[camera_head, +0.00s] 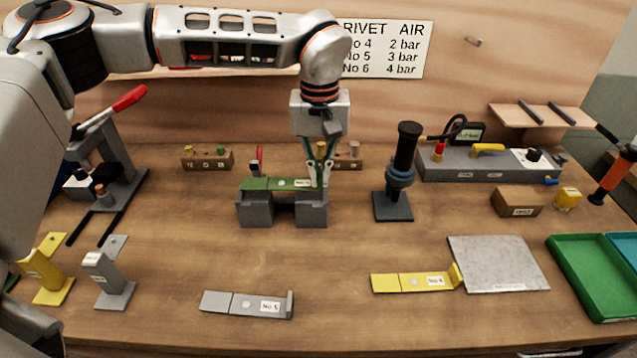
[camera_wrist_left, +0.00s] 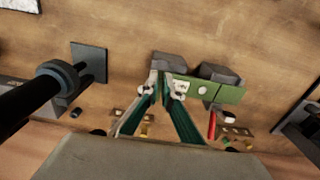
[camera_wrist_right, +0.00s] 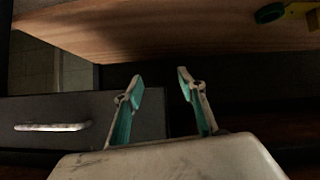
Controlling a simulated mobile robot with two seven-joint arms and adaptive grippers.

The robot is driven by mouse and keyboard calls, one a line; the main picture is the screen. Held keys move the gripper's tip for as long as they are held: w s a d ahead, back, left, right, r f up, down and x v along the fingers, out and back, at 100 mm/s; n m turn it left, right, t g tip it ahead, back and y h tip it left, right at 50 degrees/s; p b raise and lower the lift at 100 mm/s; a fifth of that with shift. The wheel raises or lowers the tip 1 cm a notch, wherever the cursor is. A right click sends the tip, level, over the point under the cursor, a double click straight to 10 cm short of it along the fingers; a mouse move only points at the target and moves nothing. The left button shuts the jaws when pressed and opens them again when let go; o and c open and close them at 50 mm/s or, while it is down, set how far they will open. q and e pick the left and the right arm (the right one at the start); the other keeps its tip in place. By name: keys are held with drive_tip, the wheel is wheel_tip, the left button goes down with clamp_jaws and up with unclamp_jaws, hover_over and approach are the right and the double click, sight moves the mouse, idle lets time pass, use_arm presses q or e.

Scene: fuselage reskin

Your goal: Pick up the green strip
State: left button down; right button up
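The green strip (camera_head: 268,184) lies flat across two grey blocks (camera_head: 312,210), near the middle of the bench. My left gripper (camera_head: 319,178) points down at the strip's right end, with one finger on each side of it. In the left wrist view the strip (camera_wrist_left: 228,94) runs from between the fingertips (camera_wrist_left: 166,90) to the right. These fingertips are close together, but firm contact with the strip cannot be told. My right gripper (camera_wrist_right: 160,82) is open and empty below a wooden edge, away from the strip.
A red-handled clamp (camera_head: 259,160) stands behind the strip. A dark upright tool (camera_head: 402,165) stands to its right. A grey strip (camera_head: 247,304), a yellow strip (camera_head: 412,282) and a grey plate (camera_head: 498,262) lie in front. A green tray (camera_head: 592,285) is at the right.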

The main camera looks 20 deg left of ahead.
use_arm(q)
drive_tip(key=s+d+b, duration=0.1)
drive_tip(key=s+d, duration=0.1)
drive_tip(key=s, duration=0.6)
drive_tip(key=s+d+b, duration=0.1)
drive_tip(key=s+d, duration=0.1)
drive_tip(key=s, duration=0.7)
drive_tip(key=shift+d+f+b, duration=0.25)
drive_tip(key=shift+d+b, duration=0.05)
drive_tip(key=shift+d, duration=0.1)
